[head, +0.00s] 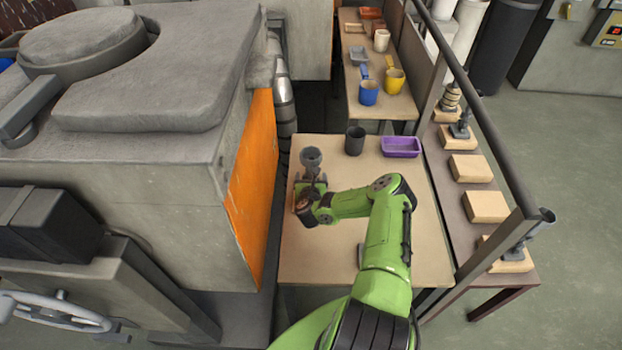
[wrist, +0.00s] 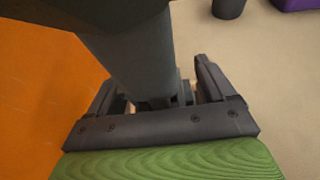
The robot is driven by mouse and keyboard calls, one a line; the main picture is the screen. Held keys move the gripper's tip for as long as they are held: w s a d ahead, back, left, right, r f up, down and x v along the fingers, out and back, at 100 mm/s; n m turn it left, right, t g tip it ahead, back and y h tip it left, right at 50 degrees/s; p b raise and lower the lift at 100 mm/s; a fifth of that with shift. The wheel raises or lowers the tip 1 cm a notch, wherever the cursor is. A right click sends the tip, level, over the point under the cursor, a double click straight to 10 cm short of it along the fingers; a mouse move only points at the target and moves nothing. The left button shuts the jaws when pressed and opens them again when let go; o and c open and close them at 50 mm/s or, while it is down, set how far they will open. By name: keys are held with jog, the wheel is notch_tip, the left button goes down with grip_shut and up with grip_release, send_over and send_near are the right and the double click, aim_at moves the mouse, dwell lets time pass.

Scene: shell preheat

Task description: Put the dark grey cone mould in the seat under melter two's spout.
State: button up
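The dark grey cone mould (head: 311,158) is upright above the left part of the near table, wide end up. In the wrist view, the mould (wrist: 140,60) fills the upper middle and narrows down between the fingers. My gripper (head: 313,188) is closed around its narrow lower part; the wrist view shows a finger of my gripper (wrist: 160,95) on each side. Whether the mould's foot touches anything below is hidden by the gripper. I cannot make out a spout, a seat under it or a melter number.
A big grey machine with an orange panel (head: 252,190) stands close left of the table (head: 320,260). A dark cup (head: 354,141) and a purple tray (head: 401,147) stand at the table's back. A rail (head: 485,110) and a shelf with wooden blocks (head: 470,168) run along the right.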

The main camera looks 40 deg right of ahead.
jog(key=shift+o, duration=0.4)
jog(key=shift+r, duration=0.25)
jog(key=v, duration=1.2)
